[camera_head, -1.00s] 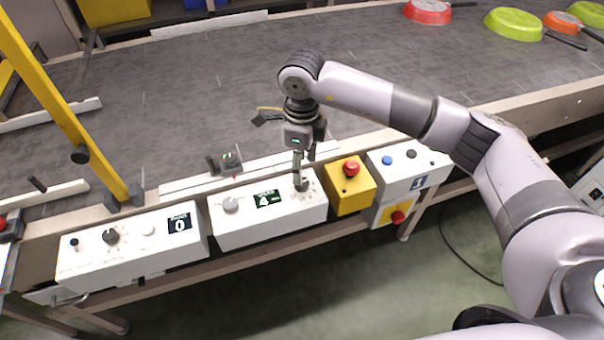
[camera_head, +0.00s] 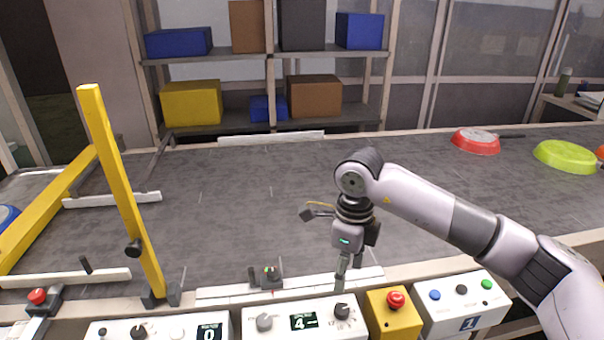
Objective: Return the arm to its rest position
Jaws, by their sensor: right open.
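My right arm reaches in from the right in the head view. Its gripper (camera_head: 342,282) points down, open and empty. Its fingertips are just above or behind the knob (camera_head: 342,311) at the right end of the white control box (camera_head: 289,329) with a display that reads 4; I cannot tell whether they touch it. My left gripper is not in view.
The conveyor belt (camera_head: 240,210) carries a red pan (camera_head: 476,142) and a green pan (camera_head: 566,156) at the right. A yellow post (camera_head: 120,190) stands at the left. A yellow box with a red button (camera_head: 396,300) and another control box (camera_head: 463,308) stand nearby. Shelves hold boxes behind.

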